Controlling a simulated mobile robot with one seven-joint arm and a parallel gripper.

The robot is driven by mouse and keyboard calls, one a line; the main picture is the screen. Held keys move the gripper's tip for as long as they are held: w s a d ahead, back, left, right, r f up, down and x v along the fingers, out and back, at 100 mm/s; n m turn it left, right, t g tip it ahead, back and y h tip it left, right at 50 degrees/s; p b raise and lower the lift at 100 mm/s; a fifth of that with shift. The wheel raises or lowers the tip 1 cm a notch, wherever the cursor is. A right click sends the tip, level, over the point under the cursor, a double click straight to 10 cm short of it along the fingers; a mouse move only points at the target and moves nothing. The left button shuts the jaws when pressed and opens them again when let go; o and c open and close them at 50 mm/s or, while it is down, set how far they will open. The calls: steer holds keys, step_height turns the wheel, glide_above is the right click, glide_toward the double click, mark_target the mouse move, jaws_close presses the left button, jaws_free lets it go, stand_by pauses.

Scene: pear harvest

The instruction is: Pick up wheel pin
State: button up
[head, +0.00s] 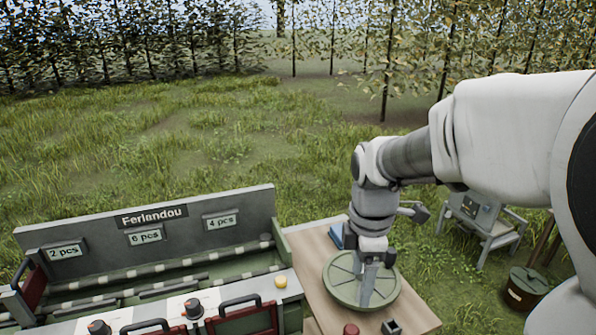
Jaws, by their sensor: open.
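My gripper (368,288) points straight down over a round green wheel (345,288) with radial lines. The wheel lies on a light wooden table (311,255). The jaws are open, and their tips are at or just above the wheel's face; I cannot tell whether they touch it. I cannot make out the wheel pin for certain; it may be hidden by the gripper. A small dark block (391,327) and a round red piece (351,329) sit at the table's front edge.
Left of the table stands a green and grey machine (150,215) with labels "2 pcs", "6 pcs" and "4 pcs", knobs and red-framed handles. A blue object (337,236) lies behind the wheel. A chair (487,222) and a dark bucket (527,288) stand right, on grass.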

steer(key=f, duration=0.2)
steer(key=n+b, duration=0.1)
steer(key=b, duration=0.1)
glide_toward(352, 329)
steer(key=f, duration=0.5)
steer(key=shift+s+f, duration=0.25)
steer(key=shift+f, duration=0.1)
steer(key=shift+w+d+f+b, duration=0.1)
steer(key=shift+w+f+b, duration=0.1)
steer(key=shift+f, duration=1.2)
steer(key=shift+w+f+b, duration=0.1)
steer(key=shift+w+f, duration=0.05)
steer(key=shift+f, duration=1.3)
jaws_close()
